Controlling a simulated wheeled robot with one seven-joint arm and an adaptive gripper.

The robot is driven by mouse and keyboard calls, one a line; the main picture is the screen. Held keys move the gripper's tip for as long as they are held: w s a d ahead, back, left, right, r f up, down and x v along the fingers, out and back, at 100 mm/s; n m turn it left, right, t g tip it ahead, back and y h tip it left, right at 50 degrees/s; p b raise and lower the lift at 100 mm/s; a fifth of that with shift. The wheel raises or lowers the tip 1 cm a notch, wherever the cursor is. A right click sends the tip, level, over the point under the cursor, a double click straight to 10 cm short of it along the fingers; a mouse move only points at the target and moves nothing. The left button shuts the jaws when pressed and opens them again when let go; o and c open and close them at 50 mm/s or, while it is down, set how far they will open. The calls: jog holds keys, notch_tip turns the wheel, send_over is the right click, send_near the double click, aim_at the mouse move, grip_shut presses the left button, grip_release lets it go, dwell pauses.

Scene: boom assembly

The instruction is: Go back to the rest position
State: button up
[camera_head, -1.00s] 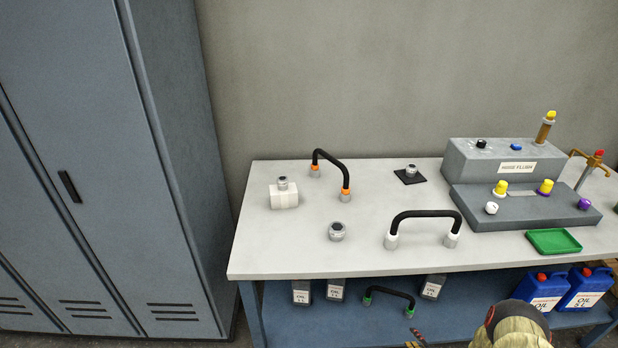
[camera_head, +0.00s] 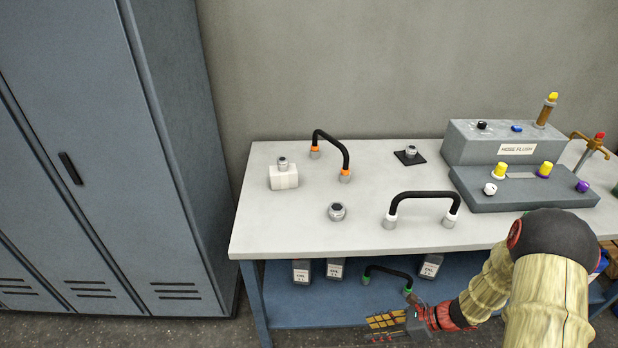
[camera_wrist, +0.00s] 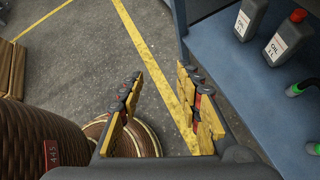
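My gripper (camera_head: 388,325) is low in front of the workbench, below the tabletop's front edge, with my arm bent at the lower right. In the wrist view its two padded fingers (camera_wrist: 158,108) stand apart with only floor between them. The gripper is open and empty. The green-ended black hose (camera_head: 388,270) on the lower shelf is just behind the gripper in the head view; its green ends show at the right of the wrist view (camera_wrist: 294,90).
The white tabletop (camera_head: 280,232) holds an orange-ended hose (camera_head: 332,137), a white-ended hose (camera_head: 422,195), fittings and the grey hose flush unit (camera_head: 520,190). Grey oil bottles (camera_head: 301,271) stand on the blue shelf (camera_head: 300,312). A tall locker (camera_head: 90,150) is at left. Floor is free in front.

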jog(key=s+d+r+n+g+h, duration=0.1)
jog(key=s+r+n+h, duration=0.25)
jog(key=r+n, duration=0.45)
jog(key=s+d+r+n+h+p, duration=0.1)
jog(key=s+r+n+h, duration=0.3)
jog(key=r, duration=0.6)
jog(key=s+d+r+n+g+h, duration=0.1)
jog(key=s+r+n+h, duration=0.1)
jog(key=s+r+n, duration=0.5)
jog(key=a+r+n+t, duration=0.2)
jog(key=r, duration=0.6)
jog(key=a+r+n+t, duration=0.2)
jog(key=r+t, duration=0.1)
jog(key=r, duration=0.5)
jog(key=shift+s+n+p, duration=0.3)
jog(key=shift+p, duration=0.15)
